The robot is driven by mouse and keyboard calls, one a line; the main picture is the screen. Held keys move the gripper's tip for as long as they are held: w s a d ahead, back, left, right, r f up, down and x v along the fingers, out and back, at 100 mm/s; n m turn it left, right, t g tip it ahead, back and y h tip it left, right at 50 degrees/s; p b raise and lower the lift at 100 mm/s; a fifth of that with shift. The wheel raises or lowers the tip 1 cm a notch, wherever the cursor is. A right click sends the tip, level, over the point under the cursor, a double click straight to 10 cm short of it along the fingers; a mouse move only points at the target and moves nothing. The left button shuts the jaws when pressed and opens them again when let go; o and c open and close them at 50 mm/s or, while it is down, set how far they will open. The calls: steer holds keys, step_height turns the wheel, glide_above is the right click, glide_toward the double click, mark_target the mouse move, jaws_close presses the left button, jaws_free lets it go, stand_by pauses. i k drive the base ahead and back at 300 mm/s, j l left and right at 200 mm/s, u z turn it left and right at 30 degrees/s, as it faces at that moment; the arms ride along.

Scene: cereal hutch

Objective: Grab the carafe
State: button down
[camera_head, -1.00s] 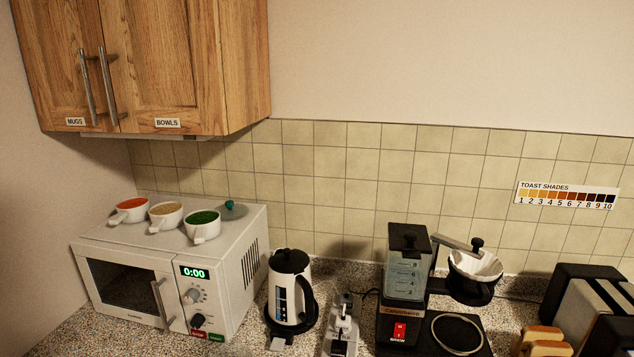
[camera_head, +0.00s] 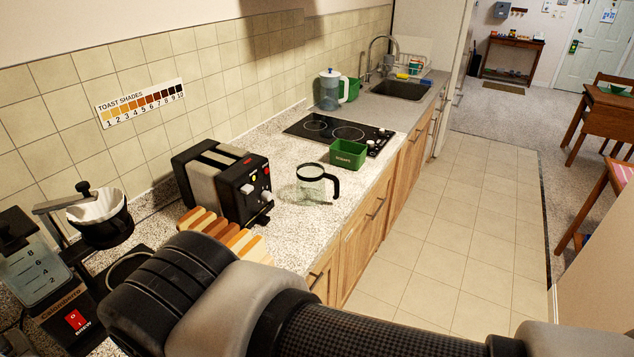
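The carafe (camera_head: 311,185) is a clear glass jug with a black rim and a black handle on its right side. It stands upright on the speckled counter (camera_head: 290,235), to the right of the toaster and in front of the green box. My arm crosses the bottom of the view, well short of the carafe. My gripper's fingers do not show. Nothing touches the carafe.
A black and silver toaster (camera_head: 228,182) and bread slices (camera_head: 222,231) stand left of the carafe. A coffee maker (camera_head: 42,275) is at far left. A green box (camera_head: 348,154) stands near the cooktop (camera_head: 310,125). Tiled floor (camera_head: 455,215) is clear at right.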

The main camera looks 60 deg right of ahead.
mark_target(318, 185)
steer(key=z, duration=1.95)
steer(key=i+l+u, duration=0.1)
steer(key=u, duration=0.4)
steer(key=i+l+u, duration=0.1)
steer(key=l+u, duration=0.15)
steer(key=u, duration=0.2)
steer(key=l+u, duration=0.25)
steer(key=u, duration=0.25)
steer(key=l+u, duration=0.25)
steer(key=u, duration=0.2)
steer(key=l+u, duration=0.1)
steer(key=l, duration=0.4)
steer(key=k+l+u, duration=0.1)
steer(key=l, duration=0.4)
steer(key=k+l+u, duration=0.1)
steer(key=l, duration=0.4)
